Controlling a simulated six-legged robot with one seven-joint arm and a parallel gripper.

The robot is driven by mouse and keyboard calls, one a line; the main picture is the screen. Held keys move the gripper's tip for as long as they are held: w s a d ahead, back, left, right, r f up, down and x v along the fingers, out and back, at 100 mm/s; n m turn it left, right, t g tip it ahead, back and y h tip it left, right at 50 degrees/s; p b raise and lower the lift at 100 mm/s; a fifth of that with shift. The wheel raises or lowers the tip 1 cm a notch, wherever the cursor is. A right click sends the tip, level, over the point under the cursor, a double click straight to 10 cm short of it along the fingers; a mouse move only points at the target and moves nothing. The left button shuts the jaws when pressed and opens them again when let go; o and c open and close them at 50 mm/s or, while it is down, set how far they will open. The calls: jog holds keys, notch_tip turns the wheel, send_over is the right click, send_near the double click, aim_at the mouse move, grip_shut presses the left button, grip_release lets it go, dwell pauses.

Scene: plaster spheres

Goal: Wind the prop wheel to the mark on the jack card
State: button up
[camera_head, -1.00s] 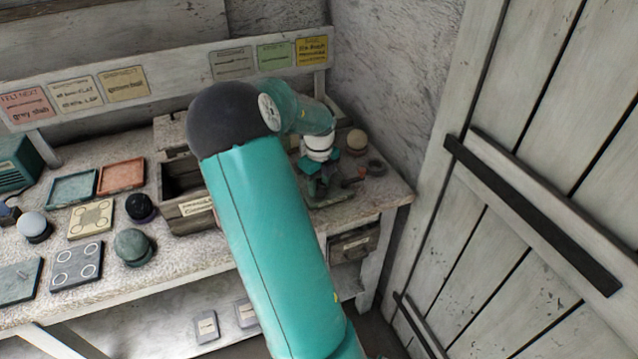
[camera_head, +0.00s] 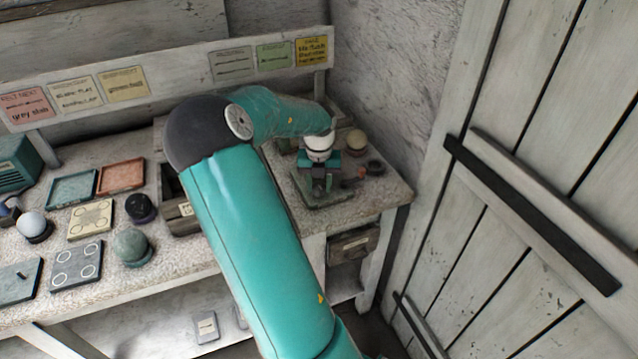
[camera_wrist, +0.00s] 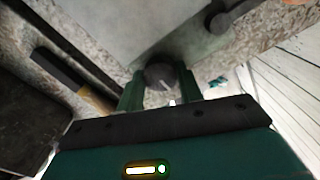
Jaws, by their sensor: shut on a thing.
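My gripper (camera_head: 319,182) is over the right end of the bench, pointing down at a small grey-green device (camera_head: 338,200). In the wrist view its two green fingers (camera_wrist: 160,92) are shut on a dark round knob, which I take to be the prop wheel (camera_wrist: 160,74). A light pointer-like streak shows on the wheel. In the head view my gripper hides the wheel. A yellow card (camera_head: 311,51) is at the right end of the back rail; I cannot read it surely or tell if it is the jack card.
A pale ball (camera_head: 356,140) and a dark ring (camera_head: 375,167) lie close to the right of my gripper. A wooden box (camera_head: 180,218) is partly behind my arm. Trays, tiles and balls fill the left. The rough wall and plank door (camera_head: 540,180) bound the right.

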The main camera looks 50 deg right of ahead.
aim_at(319, 186)
jog(key=shift+f+m, duration=0.1)
jog(key=shift+m, duration=0.2)
jog(key=o, duration=1)
notch_tip(319, 186, up, 14)
dwell(0.6)
